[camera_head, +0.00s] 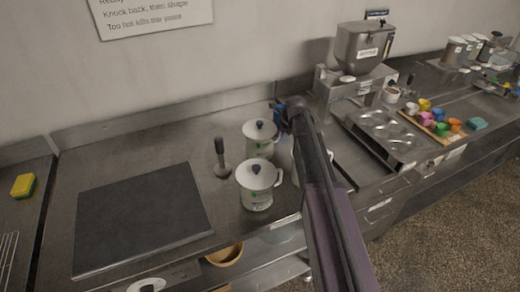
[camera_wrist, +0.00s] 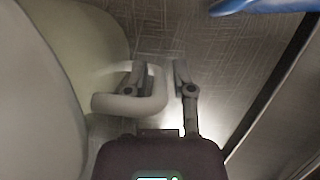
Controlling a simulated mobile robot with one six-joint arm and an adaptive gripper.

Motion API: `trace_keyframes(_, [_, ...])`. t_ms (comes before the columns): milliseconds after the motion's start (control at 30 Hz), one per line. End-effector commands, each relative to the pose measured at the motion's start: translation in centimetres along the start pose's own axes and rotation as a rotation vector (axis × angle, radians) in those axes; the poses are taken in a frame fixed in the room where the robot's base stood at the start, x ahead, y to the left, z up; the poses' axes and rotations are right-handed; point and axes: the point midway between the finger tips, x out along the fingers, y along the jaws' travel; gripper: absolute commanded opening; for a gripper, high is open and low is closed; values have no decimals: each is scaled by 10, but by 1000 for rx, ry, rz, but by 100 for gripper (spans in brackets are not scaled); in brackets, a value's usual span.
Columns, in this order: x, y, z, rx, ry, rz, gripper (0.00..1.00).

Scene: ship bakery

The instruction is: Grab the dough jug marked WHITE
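Two white lidded jugs stand on the steel counter in the head view, a rear one (camera_head: 259,148) and a front one (camera_head: 257,196). Both have dark lid knobs and small green marks; the lettering is too small to read. A pale edge left of my arm may be a third jug, mostly hidden. In the wrist view a pale jug body (camera_wrist: 40,110) fills the left side, with its white handle (camera_wrist: 158,92) reaching right. My gripper (camera_wrist: 158,72) is open, its fingers on either side of the handle's outer bar. My gripper is hidden in the head view. I cannot tell which jug this is.
A dark mat (camera_head: 140,217) lies left of the jugs, with a dark-handled tool (camera_head: 221,160) between. A steel hopper machine (camera_head: 362,48) and muffin tin (camera_head: 385,130) stand right. A wooden bowl (camera_head: 225,255) sits below the counter. Something blue (camera_wrist: 245,4) shows atop the wrist view.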

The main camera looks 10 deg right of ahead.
Motion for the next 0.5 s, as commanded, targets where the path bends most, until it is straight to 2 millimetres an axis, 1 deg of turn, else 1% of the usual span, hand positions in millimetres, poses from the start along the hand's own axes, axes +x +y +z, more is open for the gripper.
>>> trace_keyframes(367, [0,0,0,0,0,0,33])
trace_keyframes(400, [0,0,0,0,0,0,21])
trace_keyframes(467, [0,0,0,0,0,0,3])
trace_keyframes(500, [0,0,0,0,0,0,0])
